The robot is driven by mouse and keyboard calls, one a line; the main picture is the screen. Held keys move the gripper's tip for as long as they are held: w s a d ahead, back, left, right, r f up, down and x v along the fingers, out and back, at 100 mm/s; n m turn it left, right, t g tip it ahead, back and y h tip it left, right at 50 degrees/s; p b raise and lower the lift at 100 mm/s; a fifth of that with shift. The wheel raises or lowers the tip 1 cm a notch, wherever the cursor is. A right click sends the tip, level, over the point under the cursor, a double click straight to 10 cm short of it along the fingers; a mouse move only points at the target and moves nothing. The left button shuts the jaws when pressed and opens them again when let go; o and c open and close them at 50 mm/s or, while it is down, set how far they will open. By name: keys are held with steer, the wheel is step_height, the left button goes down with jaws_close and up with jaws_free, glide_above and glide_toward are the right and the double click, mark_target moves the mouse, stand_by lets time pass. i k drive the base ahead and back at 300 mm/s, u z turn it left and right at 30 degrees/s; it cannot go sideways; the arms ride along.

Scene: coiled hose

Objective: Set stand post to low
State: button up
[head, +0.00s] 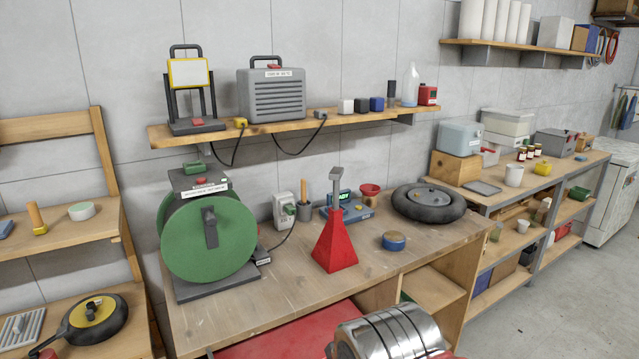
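The stand (335,243) is a red pyramid standing upright on the wooden workbench. Its grey post (336,188) rises from the top of the pyramid and ends in a flat grey head. A good length of post shows above the red body. No height marks on it can be made out. My gripper is not in view; only a shiny metal part of my arm shows at the bottom edge.
A green hose reel (208,240) stands left of the stand. Bare bench (250,305) lies in front.

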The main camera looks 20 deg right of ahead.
mark_target(335, 174)
steer(key=i, duration=1)
steer(key=u, duration=0.05)
